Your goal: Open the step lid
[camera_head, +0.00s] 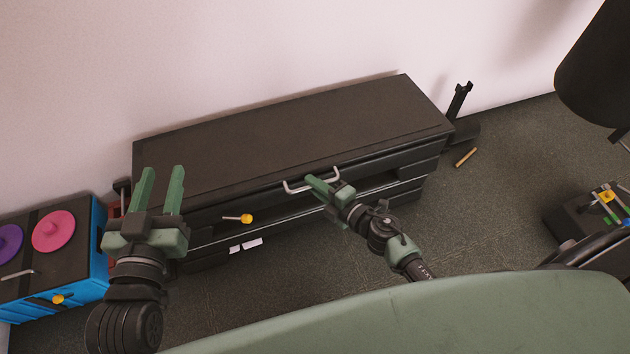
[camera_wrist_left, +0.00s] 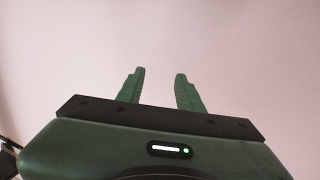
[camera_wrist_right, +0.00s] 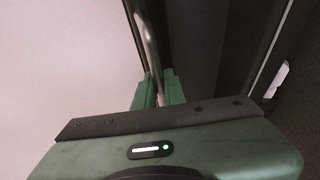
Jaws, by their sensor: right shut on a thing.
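The step lid (camera_head: 280,135) is the long dark top of a low black step unit against the wall, and it lies level. A pale metal handle (camera_head: 298,187) sits on its front edge. My right gripper (camera_head: 318,187) is at the handle and shut on it; the handle bar (camera_wrist_right: 150,50) runs between its fingers in the right wrist view. My left gripper (camera_head: 160,190) is raised in front of the unit's left end, open and empty. Its apart fingers also show in the left wrist view (camera_wrist_left: 160,90) against the plain wall.
A blue box (camera_head: 98,240) with a pink disc (camera_head: 54,231) and a purple disc stands at the left. A yellow knob (camera_head: 246,218) sticks out from the unit's front. A small wooden stick (camera_head: 466,157) lies on the floor at the right.

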